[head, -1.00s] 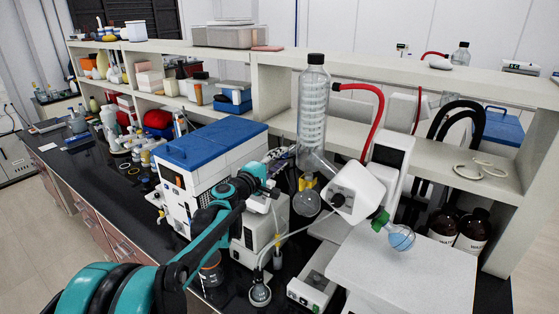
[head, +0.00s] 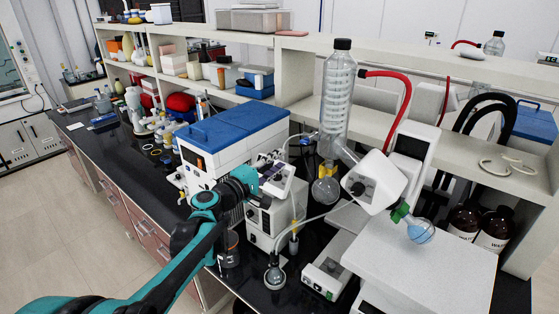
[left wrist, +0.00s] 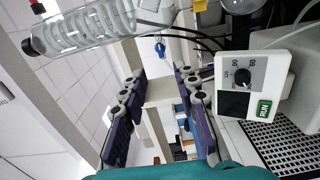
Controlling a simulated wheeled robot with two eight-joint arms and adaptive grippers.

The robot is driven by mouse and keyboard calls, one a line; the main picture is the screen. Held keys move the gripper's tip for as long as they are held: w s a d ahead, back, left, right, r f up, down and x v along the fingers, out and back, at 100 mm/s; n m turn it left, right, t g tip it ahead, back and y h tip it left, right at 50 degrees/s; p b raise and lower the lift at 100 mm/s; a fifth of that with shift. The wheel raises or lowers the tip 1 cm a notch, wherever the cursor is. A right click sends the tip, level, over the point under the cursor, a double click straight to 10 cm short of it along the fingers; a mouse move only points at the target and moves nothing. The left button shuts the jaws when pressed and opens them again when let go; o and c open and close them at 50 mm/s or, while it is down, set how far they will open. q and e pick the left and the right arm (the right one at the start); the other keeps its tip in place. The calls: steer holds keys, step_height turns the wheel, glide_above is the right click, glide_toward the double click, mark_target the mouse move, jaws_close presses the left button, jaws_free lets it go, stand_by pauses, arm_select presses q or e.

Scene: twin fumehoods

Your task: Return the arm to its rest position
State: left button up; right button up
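My left arm (head: 185,252), teal and black, comes in from the lower left of the head view and reaches over the bench. Its gripper (head: 254,183) is in front of the white instrument with the blue lid, close to a small white control unit in the picture. The left wrist view shows its two purple-padded fingers (left wrist: 160,115) spread apart with nothing between them. Whether the gripper touches the control unit cannot be told. My right arm and gripper are not in view.
A blue-lidded instrument (head: 232,135), a control unit (head: 277,180) and a rotary evaporator with a glass condenser (head: 338,95) crowd the bench. A flask (head: 275,277) stands at the front. The control unit's RUN panel (left wrist: 250,85) is near the fingers. Floor (head: 60,220) lies clear at left.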

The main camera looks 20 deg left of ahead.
arm_select(q)
steer(key=s+d+f+m+g+y+b, duration=0.1)
steer(key=s+d+f+m+g+b, duration=0.3)
steer(key=s+f, duration=0.5)
steer(key=s+d+f+m+g+b, duration=0.2)
steer(key=s+d+f+m+b, duration=0.2)
steer(key=s+d+f+b, duration=0.45)
steer(key=s+a+f+m+g+y+b, duration=0.1)
steer(key=s+a+f+m+y, duration=0.1)
steer(key=s+f, duration=0.4)
steer(key=s+a+f+m+g+y+b, duration=0.2)
steer(key=s+a+f, duration=0.5)
steer(key=f, duration=0.5)
steer(key=shift+m+g+y+b, duration=0.3)
steer(key=shift+m+y, duration=0.4)
steer(key=shift+y, duration=0.2)
